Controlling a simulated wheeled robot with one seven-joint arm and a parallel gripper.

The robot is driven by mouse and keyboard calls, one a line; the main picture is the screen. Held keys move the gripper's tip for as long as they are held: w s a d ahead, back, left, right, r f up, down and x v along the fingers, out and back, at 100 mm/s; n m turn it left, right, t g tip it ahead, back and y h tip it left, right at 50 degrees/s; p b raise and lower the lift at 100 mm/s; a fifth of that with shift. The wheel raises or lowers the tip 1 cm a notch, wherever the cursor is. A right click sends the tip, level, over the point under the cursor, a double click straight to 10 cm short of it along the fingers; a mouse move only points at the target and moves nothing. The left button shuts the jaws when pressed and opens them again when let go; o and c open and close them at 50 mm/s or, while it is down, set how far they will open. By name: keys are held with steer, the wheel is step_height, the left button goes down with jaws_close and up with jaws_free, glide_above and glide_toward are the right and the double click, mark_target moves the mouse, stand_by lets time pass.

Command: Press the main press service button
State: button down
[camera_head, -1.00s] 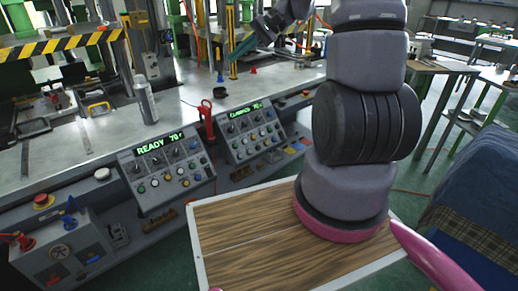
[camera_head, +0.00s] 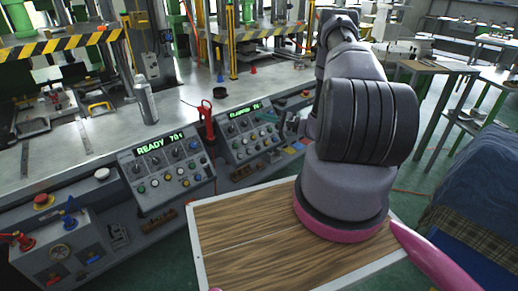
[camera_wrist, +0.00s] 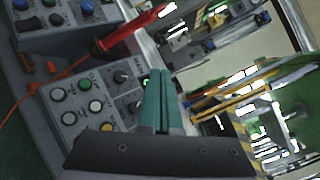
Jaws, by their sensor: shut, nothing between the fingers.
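The left control panel (camera_head: 168,165) has a lit display reading READY and rows of coloured buttons and knobs. The right control panel (camera_head: 250,132) has a display partly legible as CLAMPED. Which button is the service button cannot be read. My gripper (camera_head: 270,121) is at the right side of the right panel, partly hidden by my arm. In the wrist view, its teal fingers (camera_wrist: 160,72) are together and empty, in front of that panel. White buttons (camera_wrist: 60,94), a green button (camera_wrist: 85,83) and a yellow one (camera_wrist: 106,128) show there. Contact with any button cannot be told.
A red-handled tool (camera_head: 207,120) stands between the panels and also shows in the wrist view (camera_wrist: 125,35). A grey bottle (camera_head: 146,102) stands on the metal bench. A wooden board (camera_head: 245,235) lies in front. A control box with red and blue handles (camera_head: 62,250) is at lower left.

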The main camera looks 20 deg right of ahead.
mark_target(258, 148)
steer(key=s+d+f+m+t+h, duration=0.1)
steer(key=d+f+m+t+h, duration=0.1)
steer(key=f, duration=0.4)
steer(key=s+d+f+m+t+h, duration=0.2)
steer(key=d+f+h, duration=0.1)
steer(key=f, duration=0.4)
steer(key=shift+s+f+m, duration=0.15)
steer(key=shift+m, duration=0.15)
steer(key=shift+w+a+f, duration=0.35)
steer(key=shift+w+f, duration=0.6)
steer(key=shift+w, duration=0.1)
steer(key=shift+w+a+f, duration=0.4)
steer(key=shift+w+f, duration=0.5)
steer(key=shift+w, duration=0.15)
steer(key=shift+w+a+f, duration=0.35)
steer(key=shift+w+f, duration=0.6)
steer(key=shift+w, duration=0.1)
steer(key=shift+w+f, duration=0.1)
steer(key=shift+w, duration=0.05)
steer(key=shift+w+a+f, duration=0.1)
steer(key=shift+w+f, duration=0.05)
steer(key=shift+f, duration=0.05)
